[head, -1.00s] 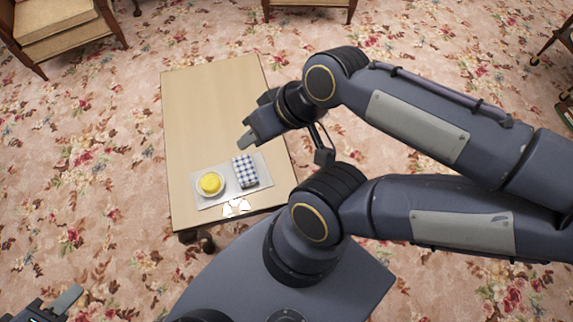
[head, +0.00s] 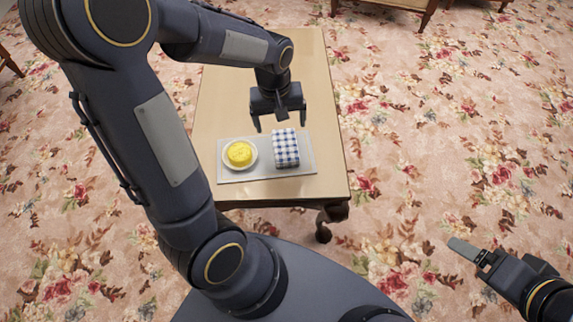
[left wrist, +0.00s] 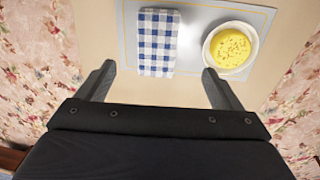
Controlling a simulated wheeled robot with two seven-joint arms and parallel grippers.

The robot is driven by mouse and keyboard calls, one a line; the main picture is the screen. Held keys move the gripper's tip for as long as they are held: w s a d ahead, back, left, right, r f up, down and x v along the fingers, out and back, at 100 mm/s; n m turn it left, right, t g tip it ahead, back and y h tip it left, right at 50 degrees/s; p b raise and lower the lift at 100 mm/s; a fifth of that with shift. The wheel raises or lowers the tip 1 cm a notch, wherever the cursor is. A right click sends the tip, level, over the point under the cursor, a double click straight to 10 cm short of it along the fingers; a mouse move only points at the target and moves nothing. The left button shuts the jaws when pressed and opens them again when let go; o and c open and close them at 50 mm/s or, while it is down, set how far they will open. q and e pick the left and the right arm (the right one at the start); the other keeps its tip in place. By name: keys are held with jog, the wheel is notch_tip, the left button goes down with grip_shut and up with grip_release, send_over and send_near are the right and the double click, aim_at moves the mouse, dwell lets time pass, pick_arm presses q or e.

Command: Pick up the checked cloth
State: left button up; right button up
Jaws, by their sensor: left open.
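The blue-and-white checked cloth (head: 286,150) lies folded on the right part of a grey mat (head: 230,177). It also shows in the left wrist view (left wrist: 158,42), ahead of the fingers and left of the plate. My left gripper (head: 280,124) is over the table, at the far edge of the mat beside the cloth. Its fingers are apart with nothing between them, as the left wrist view (left wrist: 158,68) also shows. My right gripper (head: 465,250) is at the lower right over the carpet, far from the cloth; one finger shows clearly and its opening is hidden.
A white plate (head: 226,162) with a yellow food item (head: 240,153) sits on the mat left of the cloth. The pale wooden table (head: 225,100) is bare beyond the mat. Floral carpet (head: 420,150) surrounds it. Wooden furniture stands at the top.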

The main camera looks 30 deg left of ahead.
pick_arm(q)
jog(key=b, duration=0.2)
send_over(285, 145)
jog(key=shift+y, duration=0.3)
notch_tip(285, 145, down, 7)
jog(key=shift+a+r, duration=0.15)
jog(key=f+b, duration=0.2)
jog(key=f, duration=0.3)
jog(key=shift+d+b, duration=0.2)
jog(key=shift+b, duration=0.1)
jog(key=shift+f, duration=0.5)
jog(key=shift+r, duration=0.1)
pick_arm(e)
notch_tip(285, 145, down, 6)
jog(key=shift+s, duration=0.15)
jog(key=shift+d+f, duration=0.1)
pick_arm(q)
jog(key=c, duration=1.1)
jog(key=shift+o, duration=0.2)
